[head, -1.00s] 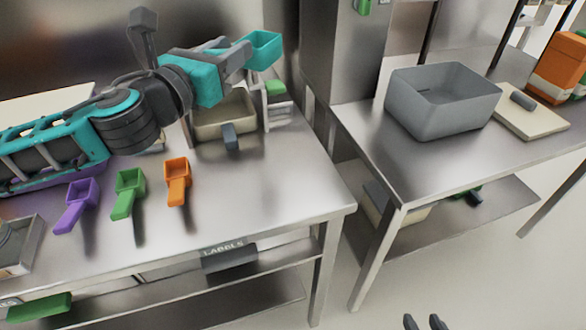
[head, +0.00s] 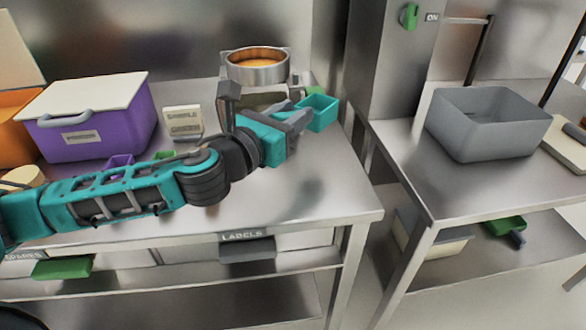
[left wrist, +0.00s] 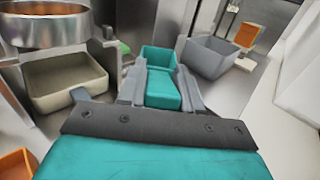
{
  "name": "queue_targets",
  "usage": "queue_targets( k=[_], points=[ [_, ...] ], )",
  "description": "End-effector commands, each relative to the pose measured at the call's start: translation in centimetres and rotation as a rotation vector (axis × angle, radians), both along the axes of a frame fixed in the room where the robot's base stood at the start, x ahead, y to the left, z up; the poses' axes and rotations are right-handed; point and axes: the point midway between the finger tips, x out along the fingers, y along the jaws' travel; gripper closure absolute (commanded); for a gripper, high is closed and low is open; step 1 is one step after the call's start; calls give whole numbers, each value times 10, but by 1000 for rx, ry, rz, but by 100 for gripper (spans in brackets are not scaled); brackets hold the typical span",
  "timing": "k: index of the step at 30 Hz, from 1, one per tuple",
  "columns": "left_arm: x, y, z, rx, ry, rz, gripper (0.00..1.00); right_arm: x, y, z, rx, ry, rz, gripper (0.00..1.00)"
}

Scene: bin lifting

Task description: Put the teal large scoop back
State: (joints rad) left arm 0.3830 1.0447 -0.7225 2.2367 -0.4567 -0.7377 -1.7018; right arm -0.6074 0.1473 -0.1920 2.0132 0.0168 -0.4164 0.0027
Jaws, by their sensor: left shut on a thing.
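My left gripper (head: 290,124) is shut on the handle of the teal large scoop (head: 318,112). The scoop is held above the right end of the left table, with its square cup pointing away from the gripper. In the left wrist view the scoop's cup (left wrist: 158,58) shows between the fingers, open side up, and looks empty. Its handle lies between the two grey fingers (left wrist: 162,92). The purple scoop (head: 120,161) and green scoop (head: 165,155) are mostly hidden behind my left arm. An orange scoop (left wrist: 14,164) shows at the left wrist view's lower left. My right gripper is out of view.
A purple lidded bin (head: 100,125) and a sample card (head: 182,120) stand on the left table. A round metal sieve (head: 254,75) is above a beige tray (left wrist: 65,85) behind the gripper. A grey bin (head: 470,145) stands on the right table, across a gap. The left table's front right is clear.

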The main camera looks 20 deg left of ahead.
Motion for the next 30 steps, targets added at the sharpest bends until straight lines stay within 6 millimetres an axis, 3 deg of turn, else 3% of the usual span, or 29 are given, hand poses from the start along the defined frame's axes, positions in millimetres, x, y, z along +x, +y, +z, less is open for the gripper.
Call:
queue_targets(
  k=[1, 3, 11, 18, 30],
  points=[
    [0, 0, -19, 0, 4, 1, 93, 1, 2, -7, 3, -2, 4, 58],
    [0, 0, -33, -1, 2, 1, 93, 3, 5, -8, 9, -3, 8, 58],
    [0, 0, -57, 0, 0, 1, 93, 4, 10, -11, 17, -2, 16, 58],
    [0, 0, -91, -1, 0, 1, 93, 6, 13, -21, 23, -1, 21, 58],
    [0, 0, -95, 0, -1, 0, 93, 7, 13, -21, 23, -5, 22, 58]
  ],
)
